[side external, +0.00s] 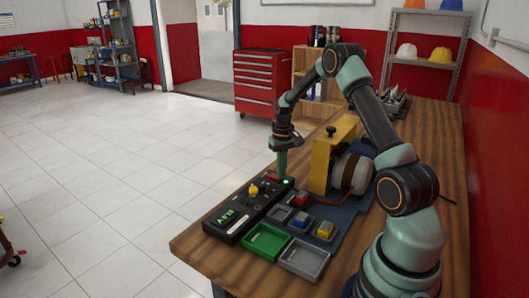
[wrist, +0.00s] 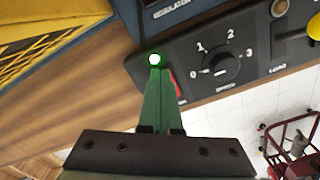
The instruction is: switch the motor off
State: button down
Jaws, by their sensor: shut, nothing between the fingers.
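The black control panel (side external: 250,208) lies at the table's front left edge. Its speed knob (wrist: 224,69) has a scale from 0 to 3, and its white mark points towards 0. A red part (wrist: 179,90), perhaps a switch, is partly hidden by my finger. My gripper (side external: 282,176) points down over the panel's far end, shut and empty. Its green fingertips (wrist: 155,72) overlap the lamp's edge in the wrist view; contact cannot be told. The motor (side external: 351,173) stands beside the yellow guard (side external: 322,163).
A yellow knob (side external: 253,189) stands up from the panel. A green tray (side external: 265,242) and a grey tray (side external: 304,259) lie at the near side, with small coloured blocks beside them. A red cable (side external: 305,196) runs by the motor. The wooden table (side external: 215,262) is bare at its near corner.

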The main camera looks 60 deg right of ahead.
jog(key=shift+f, duration=0.15)
notch_tip(320, 180, up, 7)
dwell(0.9)
